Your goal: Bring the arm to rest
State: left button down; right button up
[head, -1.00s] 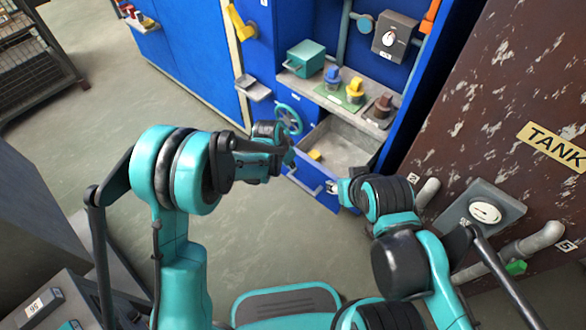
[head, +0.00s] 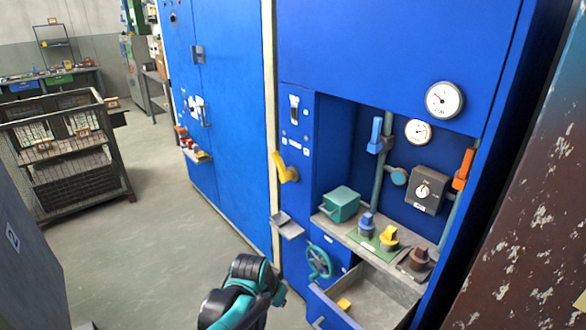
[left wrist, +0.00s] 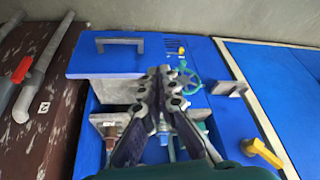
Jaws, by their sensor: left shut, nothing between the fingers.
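My left arm (head: 240,292) shows at the bottom of the head view, in front of the blue cabinet and left of its open drawer. Its fingertips are not clear there. In the left wrist view my left gripper (left wrist: 167,78) has its fingers together with nothing between them. It is seen against the blue cabinet front, near the green handwheel (left wrist: 186,83). My right gripper is not in either current view.
The drawer (head: 378,303) stands open with a small yellow piece (head: 344,304) inside. A yellow lever (head: 287,170) and a small grey tray (head: 287,227) stick out from the cabinet. A wire cage cart (head: 72,165) stands left; the floor (head: 165,255) between is clear.

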pick_arm(q)
jog(key=s+a+r+n+t+y, duration=0.1)
jog(key=s+a+r+n, duration=0.1)
jog(key=s+a, duration=0.5)
jog(key=s+a+r+n+t+y, duration=0.1)
jog(key=s+a+r+n+t, duration=0.1)
jog(key=s+a, duration=0.5)
jog(key=shift+s+a+r+n, duration=0.15)
jog(key=shift+s+r+n, duration=0.7)
jog(key=shift+s+n, duration=0.35)
